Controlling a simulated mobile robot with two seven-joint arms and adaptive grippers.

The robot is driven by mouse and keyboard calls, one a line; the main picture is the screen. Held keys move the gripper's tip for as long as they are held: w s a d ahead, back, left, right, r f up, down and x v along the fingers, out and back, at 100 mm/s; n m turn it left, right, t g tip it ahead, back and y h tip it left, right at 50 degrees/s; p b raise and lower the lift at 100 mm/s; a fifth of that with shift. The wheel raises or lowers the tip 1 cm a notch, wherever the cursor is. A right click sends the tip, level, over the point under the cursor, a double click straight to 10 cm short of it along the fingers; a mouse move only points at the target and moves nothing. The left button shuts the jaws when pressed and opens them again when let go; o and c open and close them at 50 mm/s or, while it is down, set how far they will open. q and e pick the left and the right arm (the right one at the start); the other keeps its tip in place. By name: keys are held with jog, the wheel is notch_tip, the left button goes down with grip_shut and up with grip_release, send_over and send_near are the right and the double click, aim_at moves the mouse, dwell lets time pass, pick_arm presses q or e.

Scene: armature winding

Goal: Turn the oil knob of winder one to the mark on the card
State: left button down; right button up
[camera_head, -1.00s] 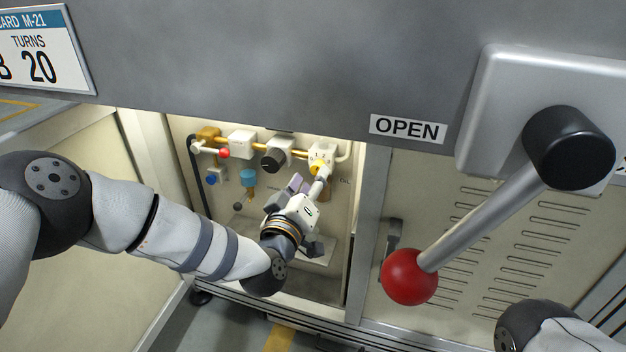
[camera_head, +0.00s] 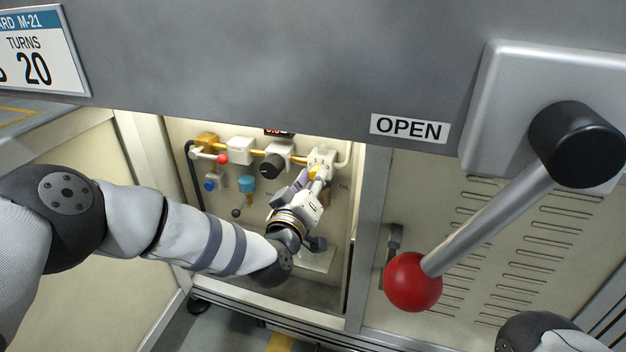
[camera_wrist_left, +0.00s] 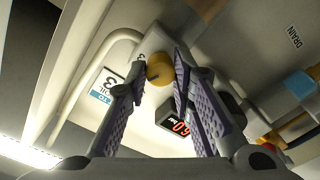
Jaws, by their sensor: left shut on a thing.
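The yellow oil knob (camera_head: 315,170) sits on a white valve block (camera_head: 321,157) with numbers at the right of the pipe panel. It also shows in the left wrist view (camera_wrist_left: 160,69), between the purple-padded fingers. My left gripper (camera_head: 316,178) reaches up from below and is shut on the knob, hiding part of it and of its dial. The dial setting cannot be read. A card (camera_head: 40,62) at the top left reads "TURNS" and "20"; its left side is cut off and no oil mark shows. My right gripper is out of view.
The open bay holds pipes, a black knob (camera_head: 272,166), a red ball valve (camera_head: 222,159) and a blue cap (camera_head: 247,185). A red-digit display (camera_wrist_left: 180,126) is partly covered. A large red-ball lever (camera_head: 412,282) stands at the right, near the "OPEN" label (camera_head: 408,128).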

pick_arm(q)
jog(key=shift+m, duration=0.3)
jog(key=shift+m+p, duration=1.35)
jog(key=shift+m, duration=2.75)
jog(key=shift+f, duration=0.1)
jog(key=c, duration=1.4)
grip_release()
jog(key=shift+o, duration=0.2)
jog(key=shift+s, duration=0.1)
jog(key=v, duration=1.2)
